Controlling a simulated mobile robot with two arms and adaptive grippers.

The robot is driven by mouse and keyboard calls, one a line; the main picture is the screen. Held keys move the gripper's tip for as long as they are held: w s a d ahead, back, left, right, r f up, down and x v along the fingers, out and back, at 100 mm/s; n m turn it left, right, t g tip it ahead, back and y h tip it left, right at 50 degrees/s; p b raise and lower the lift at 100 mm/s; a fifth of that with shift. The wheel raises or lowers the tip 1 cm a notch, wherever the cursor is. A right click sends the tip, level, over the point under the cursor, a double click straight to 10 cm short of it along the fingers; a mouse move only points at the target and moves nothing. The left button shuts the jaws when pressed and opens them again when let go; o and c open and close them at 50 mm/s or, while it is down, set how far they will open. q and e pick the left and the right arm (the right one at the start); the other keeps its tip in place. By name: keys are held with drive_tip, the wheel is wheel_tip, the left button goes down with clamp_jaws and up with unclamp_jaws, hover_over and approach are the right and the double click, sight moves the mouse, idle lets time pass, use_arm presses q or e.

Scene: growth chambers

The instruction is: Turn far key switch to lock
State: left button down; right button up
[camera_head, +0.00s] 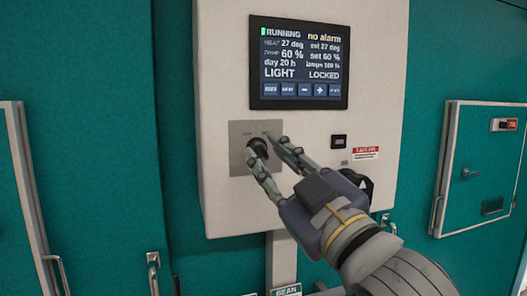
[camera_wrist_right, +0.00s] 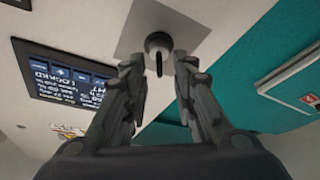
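The key switch is a dark round knob (camera_head: 257,147) on a grey square plate (camera_head: 238,165), below the screen on the pale control box. It also shows in the right wrist view as a knob with a dark key bar (camera_wrist_right: 158,50). The screen (camera_head: 298,62) reads RUNNING, no alarm, LIGHT and LOCKED. My right gripper (camera_head: 268,160) is in front of the plate with its fingers apart. In the right wrist view the fingers (camera_wrist_right: 158,75) are open, and the knob lies just beyond their tips, between them. The fingers seem not to touch it. My left gripper is not in view.
The pale control box (camera_head: 225,60) is mounted on a teal wall (camera_head: 90,80). A small black switch (camera_head: 339,141) and a red-white label (camera_head: 366,153) are right of the plate. A framed teal door (camera_head: 480,150) is at right, another panel's frame at left.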

drive_tip(key=v, duration=0.4)
